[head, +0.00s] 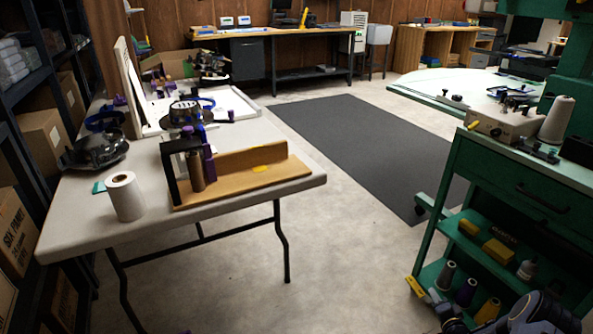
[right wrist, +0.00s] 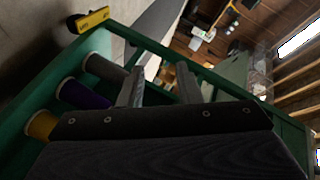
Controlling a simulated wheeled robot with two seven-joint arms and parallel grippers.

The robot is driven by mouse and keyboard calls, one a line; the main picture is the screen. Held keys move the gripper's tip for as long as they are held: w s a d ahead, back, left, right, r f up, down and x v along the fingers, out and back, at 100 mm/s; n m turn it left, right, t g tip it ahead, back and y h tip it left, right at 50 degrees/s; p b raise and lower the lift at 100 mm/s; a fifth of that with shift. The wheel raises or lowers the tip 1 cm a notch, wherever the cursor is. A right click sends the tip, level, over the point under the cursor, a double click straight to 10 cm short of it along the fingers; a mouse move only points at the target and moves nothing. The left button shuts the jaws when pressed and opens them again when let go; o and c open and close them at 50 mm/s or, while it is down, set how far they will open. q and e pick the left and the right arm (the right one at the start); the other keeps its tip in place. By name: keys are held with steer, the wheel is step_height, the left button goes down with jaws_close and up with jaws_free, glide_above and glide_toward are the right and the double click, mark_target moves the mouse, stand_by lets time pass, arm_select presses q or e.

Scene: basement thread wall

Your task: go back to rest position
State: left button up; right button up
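My right gripper (head: 440,304) is low at the bottom right of the head view, in front of the lower shelf of the green cart (head: 485,185). In the right wrist view its two fingers (right wrist: 158,78) stand apart with nothing between them. Several thread spools sit on the shelf beside it: a grey one (head: 446,275), a purple one (head: 466,292) and a yellow one (head: 487,311). They also show left of the fingers in the right wrist view, the purple one (right wrist: 84,95) in the middle. My left gripper is not in view.
A folding table (head: 240,213) on the left bears a wooden fixture (head: 245,185) and a white roll (head: 125,197). A dark mat (head: 350,140) lies on open floor between table and cart. Dark shelving (head: 30,120) stands at far left. A white cone (head: 557,119) tops the cart.

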step_height(320, 180, up, 15)
steer(key=w+n+g+b, duration=0.1)
steer(key=w+n+g, duration=0.1)
steer(key=g, duration=0.1)
steer(key=s+a+r+n+g+b, duration=0.2)
steer(key=s+a+r, duration=0.4)
steer(key=r, duration=0.5)
steer(key=s+a+r+n+g+y, duration=0.1)
steer(key=s+a+r+n, duration=0.3)
steer(key=s+a, duration=0.65)
steer(key=s+a+n+g+y+b, duration=0.1)
steer(key=s+a+n+g+y, duration=0.1)
steer(key=s+a, duration=0.6)
steer(key=s+a+n+g+y+b, duration=0.15)
steer(key=s+a, duration=0.25)
steer(key=s, duration=0.7)
step_height(320, 180, up, 37)
steer(key=p, duration=3.8)
steer(key=shift+a+r+y+p, duration=0.15)
steer(key=shift+a+y+p, duration=0.05)
steer(key=shift+y+p, duration=0.15)
steer(key=shift+s, duration=0.1)
